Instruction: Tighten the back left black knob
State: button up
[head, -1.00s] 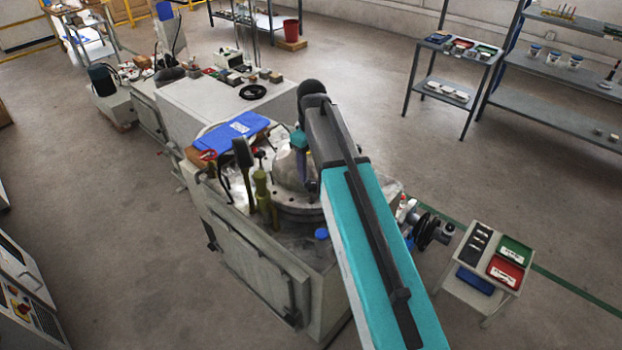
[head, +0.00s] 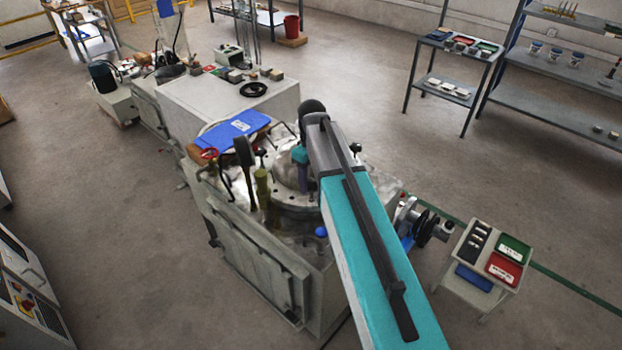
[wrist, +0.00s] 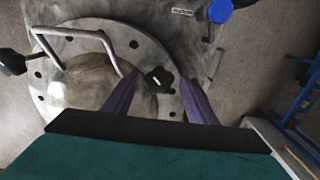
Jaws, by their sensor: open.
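A dark star-shaped knob (wrist: 159,79) stands on the edge of the round metal flange (wrist: 97,27) in the wrist view. My gripper (wrist: 160,73) is open, with one purple finger on either side of this knob; I cannot tell how far the fingertips reach down beside it. A second black knob (wrist: 12,62) is at the left edge of the wrist view. In the head view my arm hides part of the machine's round top (head: 290,195). A small black knob (head: 262,152) shows left of my arm, and another (head: 355,148) shows right of it.
A metal handle (wrist: 75,31) arches over the domed lid (wrist: 85,82). A blue knob (head: 321,231) sits at the machine's front. A small cart (head: 470,300) stands at right.

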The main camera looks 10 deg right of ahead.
jog(key=c, duration=1)
jog(key=shift+a, duration=0.25)
jog(key=shift+c, duration=0.3)
jog(key=shift+d, duration=0.15)
